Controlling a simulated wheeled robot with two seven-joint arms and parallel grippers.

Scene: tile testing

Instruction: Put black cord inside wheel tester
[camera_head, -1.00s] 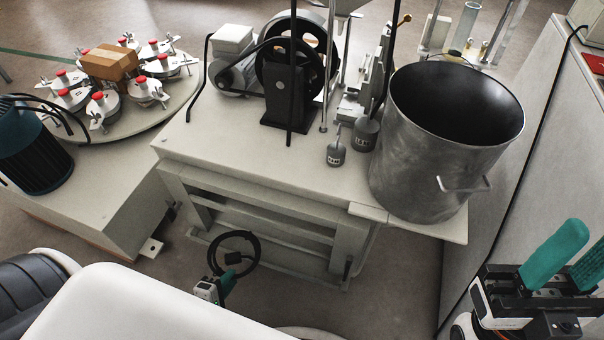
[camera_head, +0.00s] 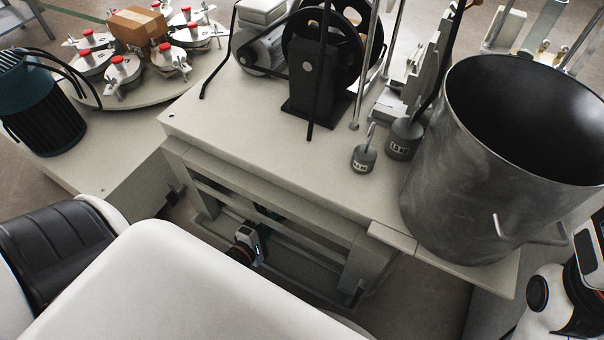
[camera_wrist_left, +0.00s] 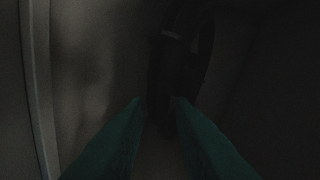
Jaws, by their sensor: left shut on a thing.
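The machine with a large black wheel (camera_head: 347,50), likely the wheel tester, stands on a pale bench (camera_head: 270,150) with an open slatted frame below. My left gripper (camera_head: 268,214) is low at the front of this frame, its green fingers dim and partly behind the rails. In the dark left wrist view the left fingers (camera_wrist_left: 159,100) close on a dark looped shape, the black cord (camera_wrist_left: 205,55). The cord cannot be made out in the head view. Of my right arm only a wrist part shows at the right edge; its fingers are out of frame.
A large metal drum (camera_head: 480,190) stands on the bench's right side, beside small grey weights (camera_head: 364,158). At left are a round table with red-knobbed clamps (camera_head: 122,70), a cardboard box (camera_head: 137,27) and a dark teal motor (camera_head: 42,110). The bench's front top is clear.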

